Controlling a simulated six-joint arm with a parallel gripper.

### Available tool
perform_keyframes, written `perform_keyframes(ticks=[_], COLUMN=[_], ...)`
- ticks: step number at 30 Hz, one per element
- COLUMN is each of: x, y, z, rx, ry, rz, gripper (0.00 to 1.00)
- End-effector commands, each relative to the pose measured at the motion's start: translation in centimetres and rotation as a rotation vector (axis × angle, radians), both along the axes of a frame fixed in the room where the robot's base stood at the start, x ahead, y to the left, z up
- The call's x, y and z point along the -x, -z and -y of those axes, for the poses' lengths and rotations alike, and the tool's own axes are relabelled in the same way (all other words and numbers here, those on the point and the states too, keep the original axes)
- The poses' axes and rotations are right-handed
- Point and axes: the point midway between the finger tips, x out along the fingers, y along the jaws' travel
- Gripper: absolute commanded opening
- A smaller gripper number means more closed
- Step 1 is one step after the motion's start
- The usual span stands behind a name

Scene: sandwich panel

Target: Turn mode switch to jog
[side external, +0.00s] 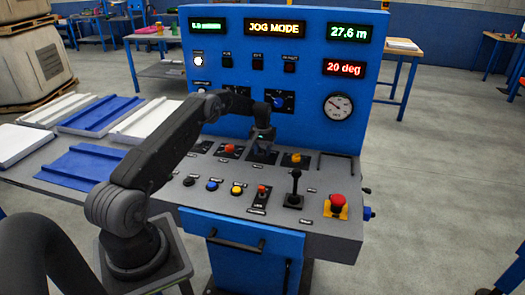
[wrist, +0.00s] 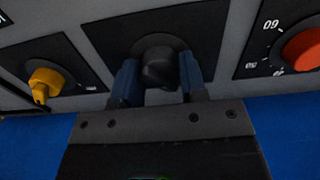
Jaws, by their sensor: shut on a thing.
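My gripper (side external: 262,140) points down at the middle dial plate (side external: 262,156) on the console's sloped desk. In the wrist view my gripper (wrist: 160,80) has its two blue-padded fingers on either side of a black knob (wrist: 160,70), shut on it. I take this knob to be the mode switch; its label is not readable. The knob is hidden behind my gripper in the side view. The middle display (side external: 275,28) reads "JOG MODE".
A yellow knob (wrist: 45,84) and a red knob (wrist: 303,48) flank the held knob. A joystick (side external: 294,188), a red mushroom button (side external: 338,201) and several coloured buttons sit nearer the desk's front. The upright blue panel (side external: 310,105) stands behind.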

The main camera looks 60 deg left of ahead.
Motion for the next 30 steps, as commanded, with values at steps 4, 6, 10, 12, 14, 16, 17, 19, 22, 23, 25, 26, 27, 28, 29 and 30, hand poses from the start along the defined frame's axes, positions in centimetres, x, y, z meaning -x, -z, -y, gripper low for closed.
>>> perform_keyframes(ticks=[4,6,10,12,14,16,17,19,22,23,25,26,27,28,29,30], x=[0.0,0.0,0.0,0.0,0.0,0.0,0.0,0.0,0.0,0.0,-0.1,-0.1,-0.1,-0.1,-0.1,-0.1], y=[-0.1,-0.1,-0.1,0.0,0.0,0.0,0.0,0.0,-0.5,-0.8,-1.7,-2.2,-3.0,-3.6,-4.3,-5.2], z=[0.0,0.0,0.0,0.0,0.0,0.0,0.0,0.0,0.0,0.0,0.0,0.0,0.0,-0.1,-0.1,-0.1], rx=[-0.001,-0.001,0.0,0.0,0.0,0.0,0.001,0.0,0.0,-0.001,-0.001,-0.001,-0.002,-0.002,-0.003,-0.003], ry=[-0.002,-0.002,-0.001,-0.001,-0.001,0.0,0.0,0.0,0.0,0.0,0.0,0.0,0.0,0.0,0.0,0.0], rz=[0.002,0.002,0.001,0.001,0.001,0.001,0.001,0.001,0.001,0.002,0.002,0.003,0.004,0.004,0.004,0.004], gripper=[0.15,0.45,0.57,0.64,0.64,0.64,0.64,0.64,0.64,0.64,0.64,0.64,0.64,0.64,0.64,0.64])
